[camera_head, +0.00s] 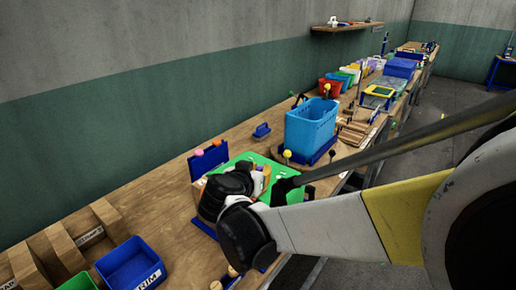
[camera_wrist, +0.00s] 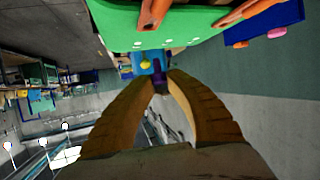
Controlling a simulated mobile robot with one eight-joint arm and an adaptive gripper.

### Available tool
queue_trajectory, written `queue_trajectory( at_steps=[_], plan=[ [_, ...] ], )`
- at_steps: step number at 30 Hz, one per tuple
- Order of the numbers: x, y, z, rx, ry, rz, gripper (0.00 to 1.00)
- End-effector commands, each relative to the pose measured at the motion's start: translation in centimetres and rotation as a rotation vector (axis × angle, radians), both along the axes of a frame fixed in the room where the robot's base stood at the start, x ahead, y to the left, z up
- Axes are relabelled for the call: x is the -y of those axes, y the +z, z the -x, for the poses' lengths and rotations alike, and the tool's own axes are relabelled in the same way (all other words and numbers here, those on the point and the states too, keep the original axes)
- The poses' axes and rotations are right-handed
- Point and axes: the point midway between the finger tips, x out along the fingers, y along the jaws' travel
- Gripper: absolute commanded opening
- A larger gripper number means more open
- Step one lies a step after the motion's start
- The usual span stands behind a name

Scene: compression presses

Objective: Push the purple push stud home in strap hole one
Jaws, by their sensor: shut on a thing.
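In the wrist view my gripper (camera_wrist: 158,82) is shut on the purple push stud (camera_wrist: 157,74), a small dark purple piece between the tan fingertips. A green panel (camera_wrist: 190,25) with a row of small pale marks spans the top of that view, just beyond the tips. I cannot tell which mark is strap hole one, nor whether the stud touches the panel. In the head view the green panel (camera_head: 292,196) lies on the bench, partly covered by my dark wrist. The stud is hidden there.
A blue rack (camera_head: 208,160) with orange and pink studs stands left of the panel. A light blue crate (camera_head: 312,128) stands behind it. A blue bin (camera_head: 130,266) and wooden boxes (camera_head: 58,245) are at front left. Bare bench lies between bin and rack.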

Motion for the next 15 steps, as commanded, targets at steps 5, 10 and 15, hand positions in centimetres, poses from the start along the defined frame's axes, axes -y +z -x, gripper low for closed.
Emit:
queue_trajectory(
  at_steps=[5,10,15],
  plan=[
    [0.0,-2.3,0.0,0.000,0.000,0.000,0.07],
    [0.0,-3.3,0.0,0.000,0.000,0.000,0.07],
    [0.0,-3.4,0.0,0.000,0.000,0.000,0.07]
  ],
)
